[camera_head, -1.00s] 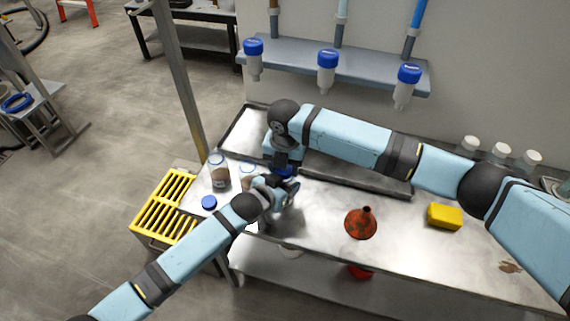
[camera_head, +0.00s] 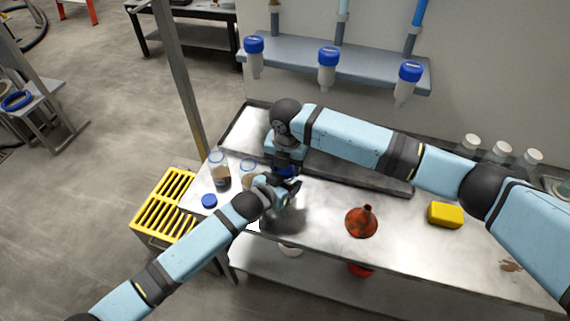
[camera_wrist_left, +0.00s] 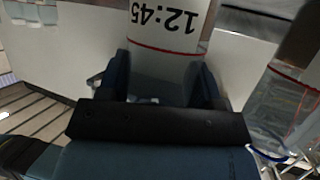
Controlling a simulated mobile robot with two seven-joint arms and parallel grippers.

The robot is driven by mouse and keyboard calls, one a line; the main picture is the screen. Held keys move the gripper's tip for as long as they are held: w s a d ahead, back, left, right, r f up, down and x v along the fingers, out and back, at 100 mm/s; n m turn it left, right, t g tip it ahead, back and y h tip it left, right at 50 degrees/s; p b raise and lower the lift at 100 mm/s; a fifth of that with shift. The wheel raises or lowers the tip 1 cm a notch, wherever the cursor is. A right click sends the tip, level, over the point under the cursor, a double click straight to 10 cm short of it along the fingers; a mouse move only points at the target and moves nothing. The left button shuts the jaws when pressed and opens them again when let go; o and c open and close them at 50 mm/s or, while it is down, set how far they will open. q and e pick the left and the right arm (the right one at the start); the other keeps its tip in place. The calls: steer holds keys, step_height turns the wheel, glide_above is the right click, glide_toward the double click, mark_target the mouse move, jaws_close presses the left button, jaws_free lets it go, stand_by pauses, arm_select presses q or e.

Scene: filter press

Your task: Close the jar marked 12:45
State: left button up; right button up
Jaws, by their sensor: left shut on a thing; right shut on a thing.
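The jar marked 12:45 (camera_wrist_left: 165,35) is clear, with a red line around it. In the left wrist view it stands between the fingers of my left gripper (camera_wrist_left: 165,88), which is shut on it. In the head view my left gripper (camera_head: 290,188) and right gripper (camera_head: 287,160) meet near the table's left end and hide most of this jar. My right gripper is above, pointing down, shut on a blue lid (camera_head: 287,173) that shows only in part. Whether the lid touches the jar's rim cannot be told.
Two other jars (camera_head: 220,174) (camera_head: 249,170) stand left of the grippers, and a loose blue lid (camera_head: 209,201) lies near the table edge. A red funnel (camera_head: 361,222) and yellow sponge (camera_head: 445,214) are to the right. A yellow slatted rack (camera_head: 165,205) stands beside the table.

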arm_select(q)
steer(key=shift+w+a, duration=0.45)
steer(key=shift+a, duration=0.05)
arm_select(e)
steer(key=shift+s, duration=0.4)
steer(key=shift+a+r, duration=0.15)
steer(key=shift+r, duration=0.05)
steer(key=shift+c, duration=0.8)
steer(key=shift+f, duration=0.3)
arm_select(q)
steer(key=shift+r, duration=0.1)
arm_select(e)
steer(key=shift+w+d+f, duration=0.1)
steer(key=shift+d+f, duration=0.15)
steer(key=shift+d, duration=0.1)
steer(key=o, duration=0.7)
arm_select(q)
steer(key=shift+d+r, duration=0.15)
steer(key=shift+d, duration=0.05)
arm_select(e)
steer(key=shift+w, duration=0.1)
